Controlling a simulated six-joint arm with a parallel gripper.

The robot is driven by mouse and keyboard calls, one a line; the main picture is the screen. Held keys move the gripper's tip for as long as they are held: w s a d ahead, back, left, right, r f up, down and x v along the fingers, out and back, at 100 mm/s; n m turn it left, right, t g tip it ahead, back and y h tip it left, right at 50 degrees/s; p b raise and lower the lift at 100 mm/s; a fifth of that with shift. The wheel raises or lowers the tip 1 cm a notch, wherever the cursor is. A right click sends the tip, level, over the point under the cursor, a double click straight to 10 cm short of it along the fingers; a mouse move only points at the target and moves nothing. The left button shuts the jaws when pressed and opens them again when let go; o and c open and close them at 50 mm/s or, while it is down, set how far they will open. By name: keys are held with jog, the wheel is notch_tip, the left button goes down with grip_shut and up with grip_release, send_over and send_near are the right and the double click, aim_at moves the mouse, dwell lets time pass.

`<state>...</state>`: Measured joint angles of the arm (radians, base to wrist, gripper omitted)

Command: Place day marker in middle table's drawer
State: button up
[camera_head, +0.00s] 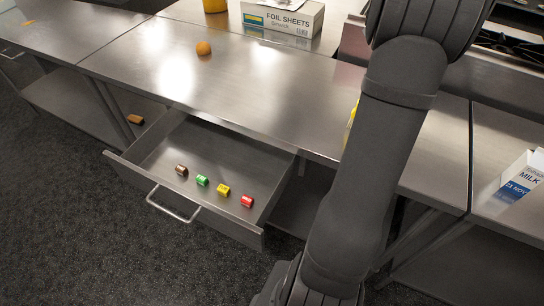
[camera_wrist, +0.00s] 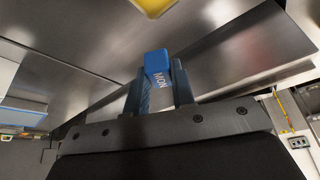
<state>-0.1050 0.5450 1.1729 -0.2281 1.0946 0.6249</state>
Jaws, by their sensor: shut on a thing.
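The day marker is a small blue block (camera_wrist: 157,63) lettered "MON". My gripper (camera_wrist: 158,82) is shut on it in the wrist view, with a dark finger on each side. The head view shows my arm at the right, but the gripper and blue marker cannot be made out there. The middle table's drawer (camera_head: 150,185) is pulled open below the steel tabletop (camera_head: 240,85). Inside lie several small markers in a slanting row: brown (camera_head: 181,170), green (camera_head: 202,181), yellow (camera_head: 223,190) and red (camera_head: 247,201).
An orange (camera_head: 203,48) sits on the tabletop. A foil sheets box (camera_head: 283,17) stands behind it. A milk carton (camera_head: 522,180) is at the right. A yellow thing (camera_head: 352,122) is mostly hidden by my arm. The drawer's back and left floor are bare.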

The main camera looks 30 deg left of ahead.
jog(key=s+a+n+y, duration=0.1)
jog(key=s+a+n, duration=0.2)
jog(key=a, duration=0.6)
jog(key=s+a+n+y, duration=0.1)
jog(key=s+a+n, duration=0.15)
jog(key=a, duration=0.75)
jog(key=n+g+y, duration=0.3)
jog(key=n+y, duration=0.1)
jog(key=n, duration=0.9)
send_over(163, 162)
jog(key=d, duration=0.2)
jog(key=f, duration=2.9)
jog(key=shift+s+a+f, duration=0.1)
jog(key=shift+s+a, duration=0.15)
jog(key=shift+s, duration=0.1)
jog(key=shift+f+t, duration=0.3)
jog(key=shift+f, duration=1.7)
